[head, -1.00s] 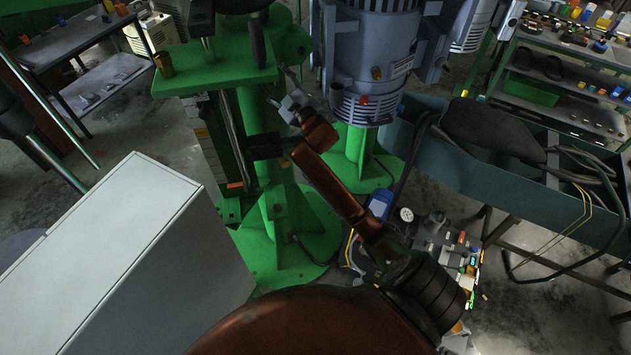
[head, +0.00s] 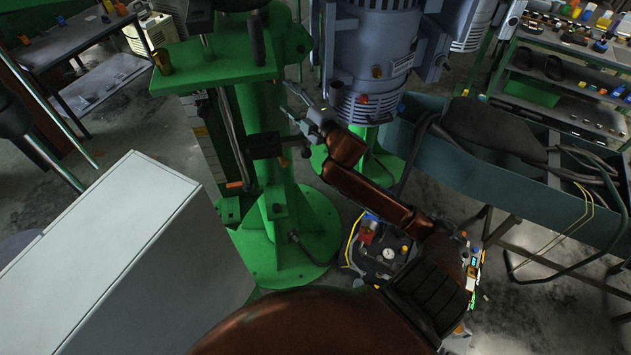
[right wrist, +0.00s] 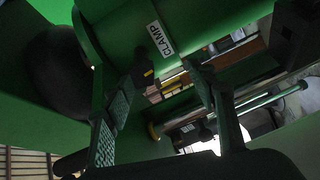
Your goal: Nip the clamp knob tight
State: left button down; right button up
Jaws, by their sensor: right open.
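The green stand (head: 262,100) rises left of centre in the head view, with a dark block (head: 263,146) on its column and a small dark knob-like end (head: 305,152) to the right of that. My right gripper (head: 288,98) is open beside the column, above this end, fingers pointing up and left. In the right wrist view a white label reading CLAMP (right wrist: 160,38) is on a green part beyond my open fingers (right wrist: 152,80). A dark rounded shape (right wrist: 58,72) lies left of the fingers; I cannot tell whether it is the clamp knob. My left gripper is not in view.
A large pale box (head: 130,260) fills the lower left. A grey motor (head: 375,50) stands just right of my gripper. A blue-grey trough (head: 560,215) with dark hoses is at the right. A green plate (head: 215,68) overhangs the column.

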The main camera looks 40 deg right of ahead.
jog(key=s+f+m+g+h, duration=0.1)
jog(key=s+f+m+g, duration=0.2)
jog(key=f, duration=1)
jog(key=s+f+m+g, duration=0.3)
jog(key=s+f, duration=0.6)
jog(key=f, duration=0.4)
jog(key=shift+s+a+f+m+g+h+b, duration=0.3)
jog(key=shift+f+m+g+h, duration=0.1)
jog(key=shift+m, duration=0.5)
jog(key=s+d+f+m+g+b, duration=0.15)
jog(key=s+f+b, duration=0.35)
jog(key=f, duration=1.7)
jog(key=s+f+m+g+b, duration=0.25)
jog(key=s+f, duration=0.35)
jog(key=f, duration=1.6)
jog(key=s+a+f+g+y+b, duration=0.1)
jog(key=s+a+f+g+b, duration=0.25)
jog(key=s+f, duration=1.35)
jog(key=s+a+f+b, duration=0.1)
jog(key=s+a+f, duration=0.1)
jog(key=s+f, duration=0.2)
jog(key=s+a+f+m+g+b, duration=0.1)
jog(key=s+a+f, duration=0.2)
jog(key=s+f, duration=0.2)
jog(key=s+a+f+g+y+b, duration=0.1)
jog(key=s+a+f+b, duration=0.1)
jog(key=s+f, duration=0.3)
jog(key=s, duration=0.4)
jog(key=shift+s+a+m, duration=0.3)
jog(key=shift+m, duration=0.1)
